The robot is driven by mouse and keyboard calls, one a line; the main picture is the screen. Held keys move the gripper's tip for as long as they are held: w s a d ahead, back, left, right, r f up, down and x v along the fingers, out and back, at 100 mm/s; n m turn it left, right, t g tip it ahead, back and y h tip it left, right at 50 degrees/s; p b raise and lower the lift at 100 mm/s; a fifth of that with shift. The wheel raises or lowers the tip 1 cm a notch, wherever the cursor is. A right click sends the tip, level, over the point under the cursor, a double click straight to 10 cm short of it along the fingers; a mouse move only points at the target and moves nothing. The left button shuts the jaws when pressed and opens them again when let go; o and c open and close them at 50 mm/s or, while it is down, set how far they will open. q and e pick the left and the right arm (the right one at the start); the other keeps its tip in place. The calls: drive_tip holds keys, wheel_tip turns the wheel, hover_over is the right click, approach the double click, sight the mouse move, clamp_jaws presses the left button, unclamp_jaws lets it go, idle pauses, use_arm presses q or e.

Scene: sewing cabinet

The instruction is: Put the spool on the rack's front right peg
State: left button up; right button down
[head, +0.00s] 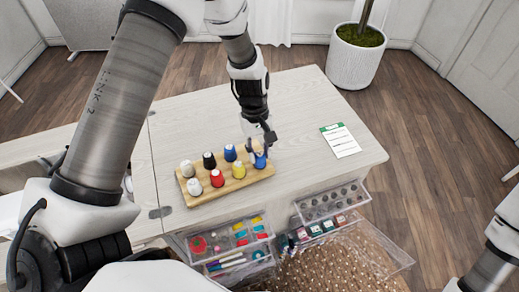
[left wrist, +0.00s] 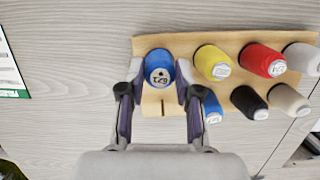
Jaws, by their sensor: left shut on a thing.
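The wooden rack (head: 226,191) lies on the table and holds two rows of spools; it also shows in the left wrist view (left wrist: 150,44). My left gripper (head: 262,147) is shut on a blue spool (head: 260,161) at the rack's front right corner. In the left wrist view the gripper (left wrist: 158,86) has a finger on each side of this spool (left wrist: 160,66), which looks upright with its label up. The spool hides the front right peg, and I cannot tell whether it is fully seated. My right gripper is out of view.
A yellow spool (head: 238,170) stands beside the held one, with red (head: 217,178) and white (head: 194,187) spools farther left. A second blue spool (head: 230,153) stands behind. A notepad (head: 340,140) lies on the right. Clear drawers (head: 225,240) stand open below the table front.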

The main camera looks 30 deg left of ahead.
use_arm(q)
drive_tip(key=shift+f, duration=0.5)
drive_tip(key=o, duration=0.9)
drive_tip(key=shift+o, duration=0.2)
